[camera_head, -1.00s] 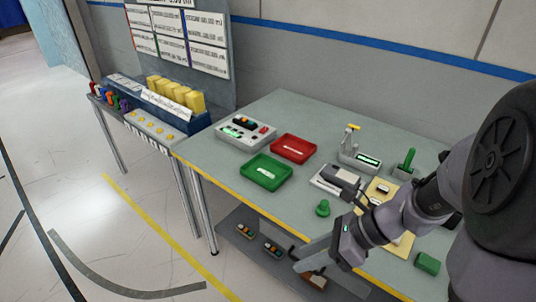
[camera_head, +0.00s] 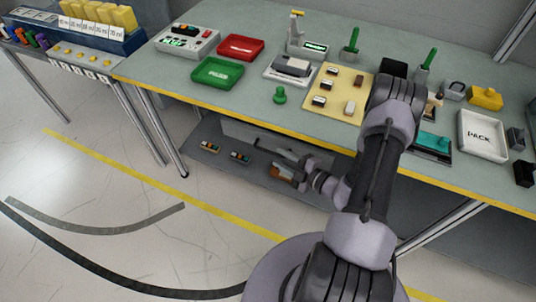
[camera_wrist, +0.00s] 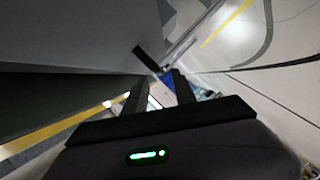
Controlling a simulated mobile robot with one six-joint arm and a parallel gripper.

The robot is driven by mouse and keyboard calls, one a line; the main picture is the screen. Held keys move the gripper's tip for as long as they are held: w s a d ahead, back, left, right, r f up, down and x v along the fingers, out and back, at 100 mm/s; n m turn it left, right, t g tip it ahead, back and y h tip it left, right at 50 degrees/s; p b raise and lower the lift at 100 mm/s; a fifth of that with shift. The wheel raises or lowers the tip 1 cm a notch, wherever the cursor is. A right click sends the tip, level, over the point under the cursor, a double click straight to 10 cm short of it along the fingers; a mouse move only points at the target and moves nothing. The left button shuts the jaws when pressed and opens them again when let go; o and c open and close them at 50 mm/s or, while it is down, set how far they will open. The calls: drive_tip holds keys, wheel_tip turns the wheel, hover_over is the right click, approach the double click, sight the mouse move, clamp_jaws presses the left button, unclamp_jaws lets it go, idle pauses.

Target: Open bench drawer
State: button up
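The bench (camera_head: 205,102) has a grey-green top with a yellow front edge. Under that edge is a pale grey panel (camera_head: 245,134) that looks like the drawer front; it appears closed, and my arm partly covers it. My gripper (camera_head: 284,160) is below the bench edge, in front of the panel's right part. In the wrist view my gripper (camera_wrist: 160,86) has its two dark fingers apart, with nothing clearly between them. A short dark bar (camera_wrist: 147,58), possibly the drawer handle, lies just beyond the fingertips. I cannot tell whether they touch.
A lower shelf (camera_head: 190,158) holds small devices and a brown item (camera_head: 281,172) close to my gripper. On the bench top are a red tray (camera_head: 241,46), a green tray (camera_head: 217,72), a yellow board (camera_head: 340,78) and a white PACK tray (camera_head: 483,137). Open floor lies in front.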

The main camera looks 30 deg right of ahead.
sight(272, 153)
drive_tip(key=b+x, duration=0.1)
drive_tip(key=x, duration=0.5)
drive_tip(key=shift+a, duration=0.1)
clamp_jaws()
idle(1.2)
